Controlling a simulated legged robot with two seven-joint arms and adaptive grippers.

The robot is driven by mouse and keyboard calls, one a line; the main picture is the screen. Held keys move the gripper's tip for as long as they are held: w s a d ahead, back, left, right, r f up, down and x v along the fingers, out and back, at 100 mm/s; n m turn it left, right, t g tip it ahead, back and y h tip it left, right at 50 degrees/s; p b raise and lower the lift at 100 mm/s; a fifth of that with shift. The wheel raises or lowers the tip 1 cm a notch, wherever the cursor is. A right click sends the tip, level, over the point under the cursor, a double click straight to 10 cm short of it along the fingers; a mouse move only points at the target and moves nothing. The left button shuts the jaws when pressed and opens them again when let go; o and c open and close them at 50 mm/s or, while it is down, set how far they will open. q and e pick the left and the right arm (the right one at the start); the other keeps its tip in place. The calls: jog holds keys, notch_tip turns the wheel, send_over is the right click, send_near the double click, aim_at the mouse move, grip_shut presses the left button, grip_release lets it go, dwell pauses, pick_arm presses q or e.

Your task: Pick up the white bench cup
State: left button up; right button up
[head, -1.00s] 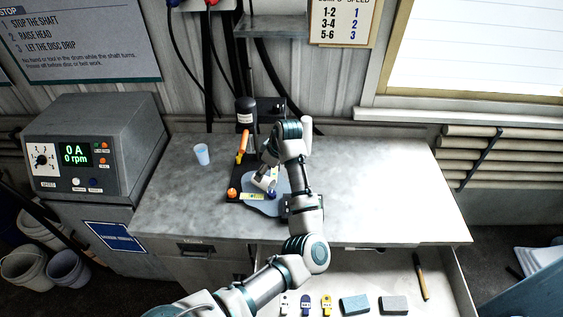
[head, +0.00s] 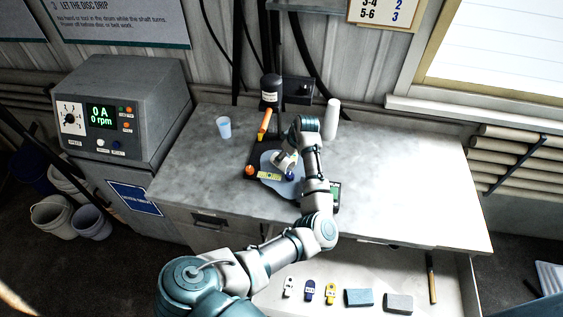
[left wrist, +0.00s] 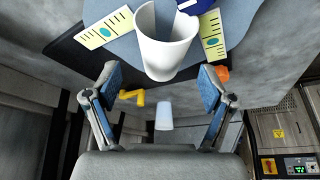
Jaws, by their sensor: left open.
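The white bench cup (head: 287,162) is on the blue-grey patch on the bench, partly hidden by my left arm in the head view. In the left wrist view the white cup (left wrist: 167,48) shows large, with its open rim toward the top of the picture. My left gripper (left wrist: 160,72) is open, with its two blue-padded fingers apart on either side of the cup's lower end in the picture. My right gripper is not in view.
A translucent cup (head: 224,127) stands on the bench at left. A black-topped stand with an orange handle (head: 264,124) and a white cylinder (head: 332,118) are near. An open drawer in front holds small tags, blocks (head: 358,298) and a stick. The right bench top is clear.

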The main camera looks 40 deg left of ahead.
pick_arm(q)
jog(key=shift+x, duration=2.6)
jog(key=shift+s+d, duration=0.1)
jog(key=c, duration=1.4)
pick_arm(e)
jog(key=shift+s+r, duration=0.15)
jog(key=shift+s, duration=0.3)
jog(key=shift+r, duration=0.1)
